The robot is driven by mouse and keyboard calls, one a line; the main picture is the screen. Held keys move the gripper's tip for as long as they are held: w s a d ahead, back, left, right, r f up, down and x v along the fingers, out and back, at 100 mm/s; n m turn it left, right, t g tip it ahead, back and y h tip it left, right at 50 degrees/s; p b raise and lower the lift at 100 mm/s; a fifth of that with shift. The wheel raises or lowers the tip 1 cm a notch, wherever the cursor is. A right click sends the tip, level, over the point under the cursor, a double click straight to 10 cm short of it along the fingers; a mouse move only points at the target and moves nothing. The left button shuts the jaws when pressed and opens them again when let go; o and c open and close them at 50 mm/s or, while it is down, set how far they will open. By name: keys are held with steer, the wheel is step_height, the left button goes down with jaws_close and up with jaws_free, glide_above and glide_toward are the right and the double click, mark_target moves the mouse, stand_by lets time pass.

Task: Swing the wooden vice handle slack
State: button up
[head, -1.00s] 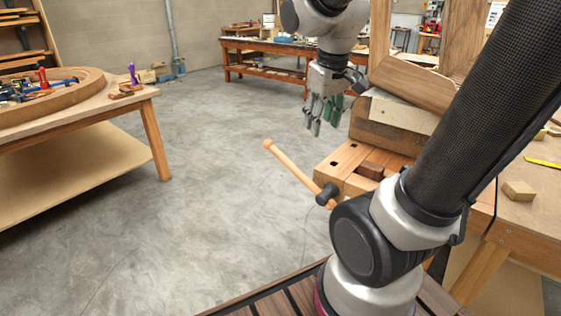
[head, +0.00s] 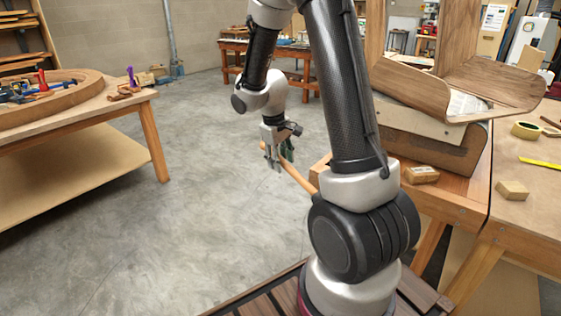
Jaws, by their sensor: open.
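The wooden vice handle (head: 297,175) is a pale round bar that slants from upper left to lower right, off the left side of the workbench. My gripper (head: 277,163) points down at the handle's upper left end, with its open fingers around or just beside that end. I cannot tell whether they touch it. The vice's screw hub and jaw are hidden behind my arm. A corner of the bench top (head: 321,168) shows beside my arm.
A bent wood lamination (head: 490,85) rests on a form on the bench at right. A table with a curved wooden ring (head: 50,97) stands at left. The floor between is clear.

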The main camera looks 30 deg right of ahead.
steer(key=shift+d+f, duration=0.1)
steer(key=shift+f, duration=0.35)
jaws_close()
